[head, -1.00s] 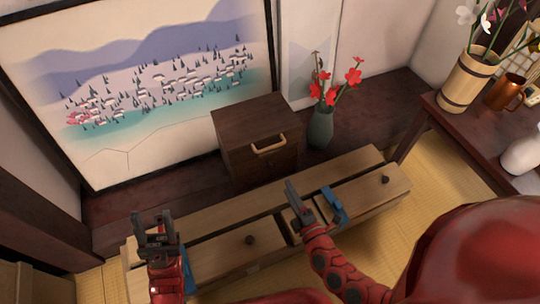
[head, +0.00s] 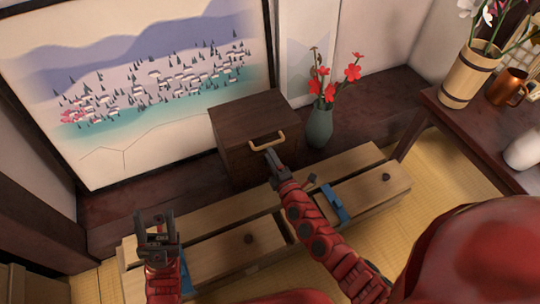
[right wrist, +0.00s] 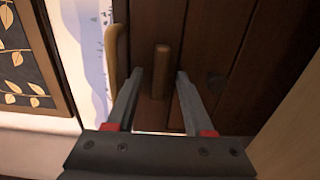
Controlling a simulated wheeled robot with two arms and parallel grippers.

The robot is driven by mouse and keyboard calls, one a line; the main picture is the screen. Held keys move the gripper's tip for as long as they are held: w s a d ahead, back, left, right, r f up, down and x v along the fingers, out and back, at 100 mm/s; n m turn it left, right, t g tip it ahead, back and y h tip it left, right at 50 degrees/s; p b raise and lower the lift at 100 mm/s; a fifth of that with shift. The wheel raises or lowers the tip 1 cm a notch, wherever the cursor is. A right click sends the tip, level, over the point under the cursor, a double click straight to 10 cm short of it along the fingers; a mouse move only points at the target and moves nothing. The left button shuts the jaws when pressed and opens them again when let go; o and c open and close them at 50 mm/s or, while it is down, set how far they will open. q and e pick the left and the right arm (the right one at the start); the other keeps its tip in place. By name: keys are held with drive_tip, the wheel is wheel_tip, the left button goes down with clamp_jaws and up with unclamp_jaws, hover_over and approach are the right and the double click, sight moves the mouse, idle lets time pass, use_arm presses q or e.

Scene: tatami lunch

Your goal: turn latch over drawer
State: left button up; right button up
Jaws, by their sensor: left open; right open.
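A small dark wooden cabinet (head: 250,115) stands on the dark ledge, with a light wooden handle (head: 267,140) on its front. The right wrist view shows the dark front (right wrist: 215,40), the handle (right wrist: 118,75) at left and a short wooden latch bar (right wrist: 162,68) in the middle. My right gripper (head: 271,158) is open in front of the cabinet, just below the handle. In the right wrist view the latch lies between and beyond its fingertips (right wrist: 157,85); I cannot tell whether they touch it. My left gripper (head: 154,222) is open and empty above the bench's left end.
A low wooden bench (head: 355,160) with dark knobs and blue straps (head: 334,203) lies before the cabinet. A vase (head: 320,128) of red flowers stands right of the cabinet. A painted panel (head: 140,150) is behind. A side table (head: 465,130) holds a wooden bucket (head: 470,78) and copper mug (head: 505,88).

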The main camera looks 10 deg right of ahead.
clamp_jaws()
idle(0.5)
drive_tip(key=shift+n+p, duration=0.95)
drive_tip(key=shift+n, duration=8.05)
unclamp_jaws()
